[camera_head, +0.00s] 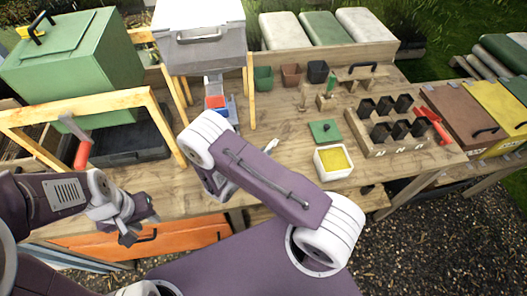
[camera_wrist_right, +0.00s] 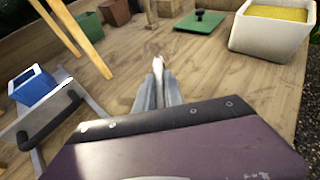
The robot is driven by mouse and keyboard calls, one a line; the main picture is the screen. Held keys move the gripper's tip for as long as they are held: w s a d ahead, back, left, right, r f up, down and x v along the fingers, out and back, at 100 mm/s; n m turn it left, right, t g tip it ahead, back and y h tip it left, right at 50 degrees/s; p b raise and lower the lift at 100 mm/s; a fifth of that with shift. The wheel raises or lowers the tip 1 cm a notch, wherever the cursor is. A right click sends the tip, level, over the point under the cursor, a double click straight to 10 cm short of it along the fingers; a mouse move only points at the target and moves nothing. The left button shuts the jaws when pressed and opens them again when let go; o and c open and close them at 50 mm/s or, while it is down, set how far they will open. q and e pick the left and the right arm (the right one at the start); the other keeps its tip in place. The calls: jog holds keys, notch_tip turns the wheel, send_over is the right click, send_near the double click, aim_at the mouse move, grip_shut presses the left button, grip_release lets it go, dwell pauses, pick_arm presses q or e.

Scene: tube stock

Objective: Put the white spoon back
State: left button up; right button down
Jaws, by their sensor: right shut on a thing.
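A slim pale thing, taken to be the white spoon (camera_wrist_right: 157,68), points away from me between the fingers of my right gripper (camera_wrist_right: 158,92) in the right wrist view. The gripper is shut on it, above the wooden tabletop. In the head view a small pale tip (camera_head: 272,144) shows beyond my right arm, which hides most of that gripper. My left gripper (camera_head: 140,228) is at the table's front edge at left, with its fingers apart and nothing seen between them.
A white tub with yellow contents (camera_head: 333,161) and a green lid (camera_head: 325,131) stand right of centre. A wooden block with several black pots (camera_head: 390,120) and a red-handled tool (camera_head: 434,122) are farther right. A blue container (camera_wrist_right: 33,86) sits in a metal frame at left.

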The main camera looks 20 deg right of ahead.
pick_arm(q)
jog(key=shift+f, duration=0.65)
pick_arm(e)
jog(key=shift+f, duration=0.8)
pick_arm(q)
jog(key=shift+f+b, duration=0.5)
jog(key=shift+b, duration=0.25)
pick_arm(e)
jog(key=shift+f, duration=0.55)
jog(key=c, duration=1.4)
grip_release()
jog(key=shift+o, duration=0.2)
jog(key=shift+a, duration=0.15)
